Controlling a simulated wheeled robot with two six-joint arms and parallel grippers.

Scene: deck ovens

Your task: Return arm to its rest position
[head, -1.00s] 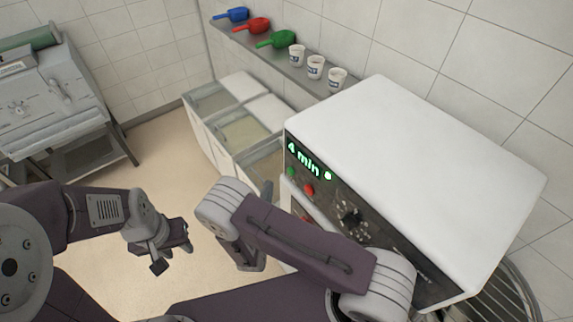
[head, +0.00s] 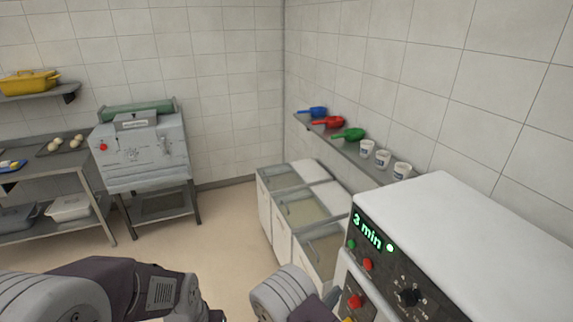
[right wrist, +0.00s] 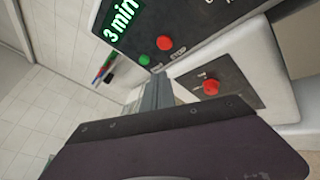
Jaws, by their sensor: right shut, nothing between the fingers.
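My right arm (head: 283,296) shows at the bottom middle of the head view, close to the front of the white oven. In the right wrist view my right gripper (right wrist: 156,93) is shut and empty, in front of the oven's control panel (right wrist: 222,35). I cannot tell whether it touches the panel. My left arm (head: 120,285) lies across the bottom left of the head view. Only a dark bit of its gripper shows at the lower edge, so its jaws cannot be judged.
The white oven (head: 480,235) stands at the right, its green display (head: 367,232) reading "3 min". White bins (head: 283,230) stand beyond it, below a shelf with coloured scoops (head: 326,122) and cups (head: 383,158). A grey machine (head: 142,150) stands at the back left. Floor between is clear.

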